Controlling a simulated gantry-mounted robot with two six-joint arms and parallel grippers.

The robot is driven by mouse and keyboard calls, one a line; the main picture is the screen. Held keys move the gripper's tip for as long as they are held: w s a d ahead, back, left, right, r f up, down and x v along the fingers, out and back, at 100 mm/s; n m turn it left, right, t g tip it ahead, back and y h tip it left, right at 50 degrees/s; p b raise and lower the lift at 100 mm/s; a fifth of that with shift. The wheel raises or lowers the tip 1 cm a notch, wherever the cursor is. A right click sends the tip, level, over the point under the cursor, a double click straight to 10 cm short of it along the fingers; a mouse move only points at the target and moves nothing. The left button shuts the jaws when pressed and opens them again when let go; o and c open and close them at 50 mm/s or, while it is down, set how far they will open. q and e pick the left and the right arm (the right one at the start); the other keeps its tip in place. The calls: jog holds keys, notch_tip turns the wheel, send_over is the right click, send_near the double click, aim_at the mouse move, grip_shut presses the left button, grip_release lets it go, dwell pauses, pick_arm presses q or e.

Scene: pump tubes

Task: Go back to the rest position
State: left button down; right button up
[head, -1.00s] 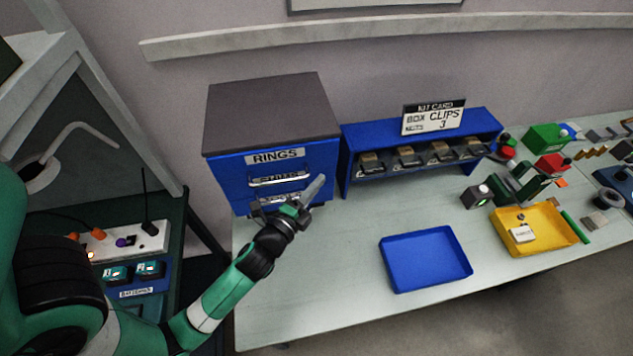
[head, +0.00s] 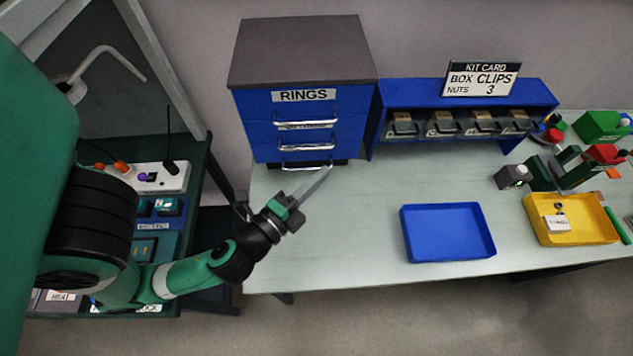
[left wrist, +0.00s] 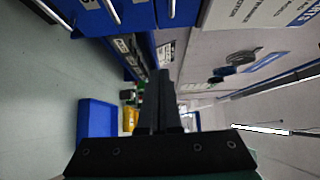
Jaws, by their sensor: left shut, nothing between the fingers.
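My left gripper (head: 312,188) is shut and empty. It is above the left end of the pale table (head: 350,230), in front of the blue drawer cabinet. In the left wrist view, its shut fingers (left wrist: 163,105) point away from the camera, with nothing between them. My left arm comes in from the left over the dark green side stand. My right gripper is not in view.
The blue drawer cabinet (head: 300,65) marked RINGS stands behind the gripper. A blue shelf of bins (head: 385,112) with a kit card (head: 482,78) is right of it. A blue tray (head: 447,258) and a yellow tray (head: 570,240) lie on the table. Free tabletop lies between cabinet and blue tray.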

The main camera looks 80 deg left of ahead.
pick_arm(q)
jog(key=shift+s+d+r, duration=0.1)
jog(key=shift+s+d, duration=0.05)
jog(key=shift+s, duration=0.15)
jog(key=w+d+r+n+t+y, duration=0.1)
jog(key=w+r+n+t, duration=0.15)
jog(key=w+r, duration=0.4)
jog(key=w+r+n+t+y, duration=0.1)
jog(key=w+r+n+y, duration=0.15)
jog(key=r, duration=0.75)
jog(key=w+d+r+n+t+h, duration=0.1)
jog(key=w+d+r+n+t, duration=0.15)
jog(key=r, duration=0.75)
jog(key=w+d+r+n+t+h, duration=0.2)
jog(key=r+n+t, duration=0.15)
jog(key=r, duration=0.55)
jog(key=d+r+m+t+h, duration=0.1)
jog(key=d+r+t+h, duration=0.2)
jog(key=d+r+h, duration=0.8)
notch_tip(320, 180, up, 22)
jog(key=a+h+p, duration=0.2)
jog(key=p, duration=2.2)
jog(key=shift+s+a+f, duration=0.2)
jog(key=shift+s+a, duration=0.05)
jog(key=shift+s, duration=0.2)
